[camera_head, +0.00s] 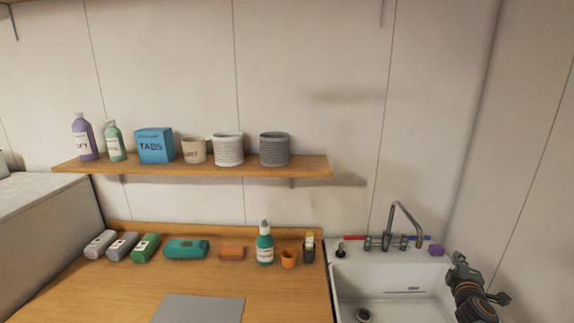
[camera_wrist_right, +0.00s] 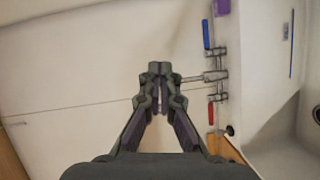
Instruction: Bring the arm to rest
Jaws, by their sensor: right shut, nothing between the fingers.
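My right gripper (camera_head: 458,258) is dark grey and stands over the right end of the sink, at the lower right of the head view. In the right wrist view its fingers (camera_wrist_right: 160,72) meet at the tips, shut with nothing between them. The fingers point towards the pale wall, apart from the tap (camera_wrist_right: 216,76). My left gripper is not in view.
The white sink (camera_head: 410,262) has a tap (camera_head: 393,225) and a purple block (camera_head: 436,250) at its back edge. Left of it, a wooden counter (camera_head: 110,290) holds bottles, cups and a grey mat (camera_head: 198,309). A wooden shelf (camera_head: 310,168) with several containers hangs above.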

